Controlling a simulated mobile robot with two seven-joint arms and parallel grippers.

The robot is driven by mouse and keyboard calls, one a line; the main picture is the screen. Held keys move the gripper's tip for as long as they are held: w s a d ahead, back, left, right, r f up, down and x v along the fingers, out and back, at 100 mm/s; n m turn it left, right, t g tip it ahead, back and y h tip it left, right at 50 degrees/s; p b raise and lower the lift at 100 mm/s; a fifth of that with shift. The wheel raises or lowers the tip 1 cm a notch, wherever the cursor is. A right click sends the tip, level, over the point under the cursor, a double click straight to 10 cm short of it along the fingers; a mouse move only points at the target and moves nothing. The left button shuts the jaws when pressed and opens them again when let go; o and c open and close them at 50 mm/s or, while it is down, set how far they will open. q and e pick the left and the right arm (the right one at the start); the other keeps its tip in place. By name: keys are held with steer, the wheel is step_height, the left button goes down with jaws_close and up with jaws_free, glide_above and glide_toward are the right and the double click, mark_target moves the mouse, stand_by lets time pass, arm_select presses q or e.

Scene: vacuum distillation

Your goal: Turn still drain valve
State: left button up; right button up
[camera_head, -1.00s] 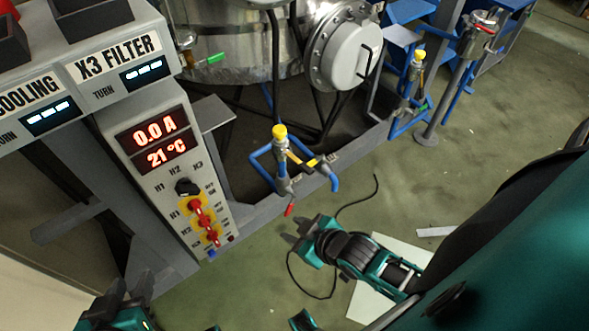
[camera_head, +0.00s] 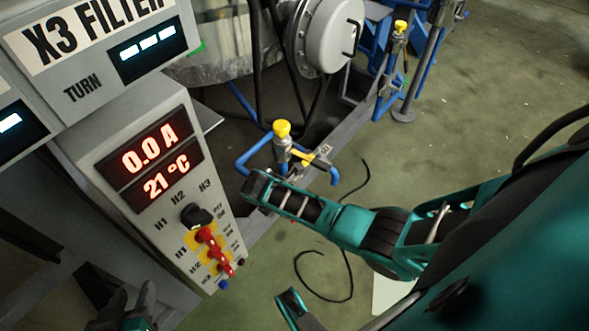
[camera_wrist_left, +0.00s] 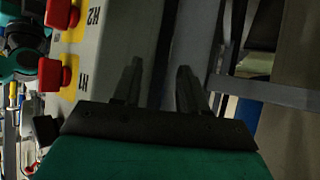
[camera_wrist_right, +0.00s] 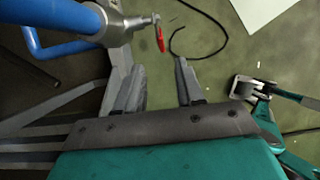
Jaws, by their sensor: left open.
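The drain valve stands on the still's lower pipework, with a yellow cap (camera_head: 282,128) on top and blue pipes beside it. In the head view my right arm covers its lower part. In the right wrist view its metal body (camera_wrist_right: 112,22) and red handle (camera_wrist_right: 160,38) lie just beyond the fingertips. My right gripper (camera_wrist_right: 158,72) is open and empty, apart from the handle. In the head view its fingers are hidden behind the wrist. My left gripper (camera_head: 130,308) is at the bottom left, below the control panel; its fingers are apart and empty in the left wrist view (camera_wrist_left: 158,75).
The control panel (camera_head: 155,160) with red and black knobs stands left of the valve. The steel still's round flange (camera_head: 330,35) is above. A second yellow-capped valve (camera_head: 400,27) stands at the back. A black cable (camera_head: 345,275) lies on the open floor.

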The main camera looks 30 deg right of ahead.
steer(key=b+x, duration=0.7)
steer(key=x, duration=0.4)
steer(key=shift+a, duration=0.15)
steer(key=shift+w+d+f+b, duration=0.1)
steer(key=shift+d+f+b, duration=0.25)
steer(key=shift+f, duration=0.3)
arm_select(q)
steer(key=shift+h, duration=0.3)
steer(key=f, duration=0.1)
steer(key=d+f, duration=0.1)
steer(key=f, duration=0.3)
steer(key=shift+w+d, duration=0.25)
steer(key=shift+d, duration=0.15)
steer(key=shift+w+r, duration=0.1)
steer(key=shift+r, duration=0.05)
arm_select(e)
steer(key=shift+c, duration=0.4)
arm_select(q)
steer(key=shift+w, duration=0.1)
arm_select(e)
jaws_close()
arm_select(q)
steer(key=shift+r, duration=0.1)
